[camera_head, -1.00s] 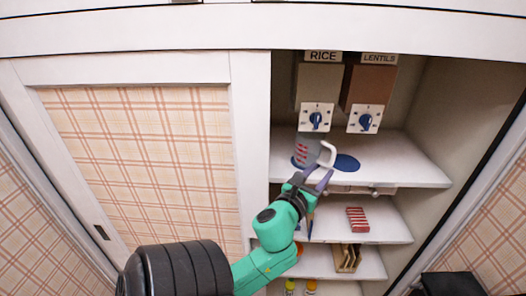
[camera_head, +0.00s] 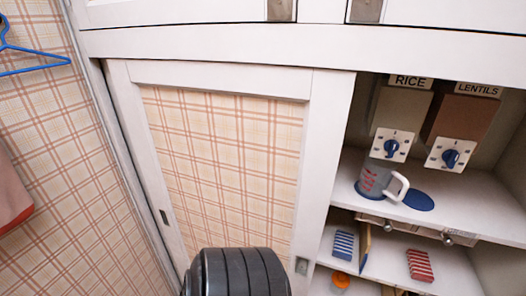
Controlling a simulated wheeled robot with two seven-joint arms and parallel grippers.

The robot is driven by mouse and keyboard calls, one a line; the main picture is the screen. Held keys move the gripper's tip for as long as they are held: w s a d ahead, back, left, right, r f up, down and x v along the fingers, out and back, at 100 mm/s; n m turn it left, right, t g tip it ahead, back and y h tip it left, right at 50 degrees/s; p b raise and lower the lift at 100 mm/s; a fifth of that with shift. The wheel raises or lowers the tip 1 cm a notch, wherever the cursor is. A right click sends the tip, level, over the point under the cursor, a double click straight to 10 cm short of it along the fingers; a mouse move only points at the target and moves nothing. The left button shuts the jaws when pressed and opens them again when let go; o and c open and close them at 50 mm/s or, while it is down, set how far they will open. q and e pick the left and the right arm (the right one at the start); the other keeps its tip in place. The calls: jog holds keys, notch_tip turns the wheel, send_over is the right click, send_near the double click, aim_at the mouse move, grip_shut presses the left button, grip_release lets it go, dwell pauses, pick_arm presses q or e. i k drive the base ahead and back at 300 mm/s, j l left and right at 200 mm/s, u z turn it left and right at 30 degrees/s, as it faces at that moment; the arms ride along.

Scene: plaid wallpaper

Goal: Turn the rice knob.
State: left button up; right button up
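The rice dispenser (camera_head: 402,108) hangs at the upper right, in the open cupboard, with a RICE label on top. Its blue rice knob (camera_head: 391,147) sits on a white dial plate at its lower front. A grey mug (camera_head: 374,178) with red markings and a white handle stands below the rice dial on a blue round mat. Nothing covers the rice knob. Neither of my grippers is in view.
The lentils dispenser (camera_head: 460,120) with its own blue knob (camera_head: 450,158) is right of the rice one. An empty blue mat (camera_head: 418,201) lies right of the mug. Striped packets (camera_head: 420,265) sit on a lower shelf. A closed plaid door (camera_head: 222,170) stands left.

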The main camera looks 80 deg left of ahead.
aim_at(391, 146)
jog(key=k+u, duration=0.1)
jog(key=u, duration=0.35)
jog(key=k+u, duration=0.15)
jog(key=u, duration=0.3)
jog(key=k+u, duration=0.1)
jog(key=u, duration=0.35)
